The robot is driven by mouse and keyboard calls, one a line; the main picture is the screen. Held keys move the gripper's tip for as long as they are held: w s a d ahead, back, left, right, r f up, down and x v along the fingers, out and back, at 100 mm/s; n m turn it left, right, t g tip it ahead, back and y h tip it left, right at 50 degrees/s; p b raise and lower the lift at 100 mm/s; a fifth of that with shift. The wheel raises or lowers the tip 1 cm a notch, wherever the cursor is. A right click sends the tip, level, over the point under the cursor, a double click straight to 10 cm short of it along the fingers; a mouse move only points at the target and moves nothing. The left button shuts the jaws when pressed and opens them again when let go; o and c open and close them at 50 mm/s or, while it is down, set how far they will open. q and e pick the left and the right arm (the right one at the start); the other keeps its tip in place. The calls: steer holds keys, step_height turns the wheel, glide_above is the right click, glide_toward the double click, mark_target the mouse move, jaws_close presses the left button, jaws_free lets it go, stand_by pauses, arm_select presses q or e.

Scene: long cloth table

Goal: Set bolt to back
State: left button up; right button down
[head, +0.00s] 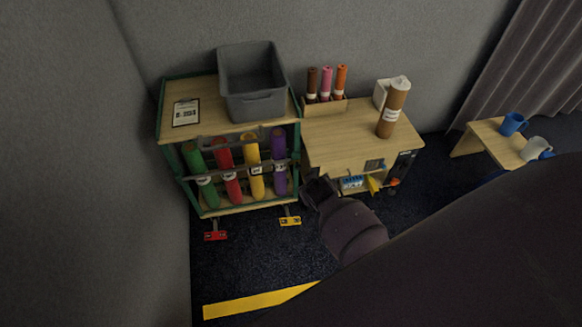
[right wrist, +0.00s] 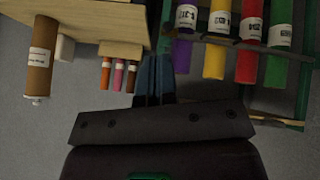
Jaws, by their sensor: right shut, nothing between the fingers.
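A brown cloth bolt (head: 391,112) with a white label stands near the right end of the wooden table (head: 335,130). It also shows at the left of the right wrist view (right wrist: 40,62), where the scene is upside down. Green (head: 195,160), red (head: 224,155), yellow (head: 253,165) and purple (head: 279,160) bolts stand in the rack at the left. My right gripper (head: 313,190) is at the front of the table, between rack and table. In the right wrist view its fingers (right wrist: 153,78) are together and empty, apart from any bolt. My left gripper is not in view.
A grey bin (head: 252,100) and a clipboard (head: 186,112) are on top of the rack. A small holder (head: 325,106) with three thin rolls is at the table's back left. A low bench (head: 490,145) with mugs is at the right. The middle of the tabletop is bare.

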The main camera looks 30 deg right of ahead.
steer(key=w+a+m+g+h+b, duration=0.1)
steer(key=w+a, duration=0.4)
steer(key=w, duration=0.9)
steer(key=shift+w+a+g+b, duration=0.2)
steer(key=shift+g+b, duration=0.65)
steer(key=shift+g, duration=0.35)
steer(key=shift+f, duration=0.1)
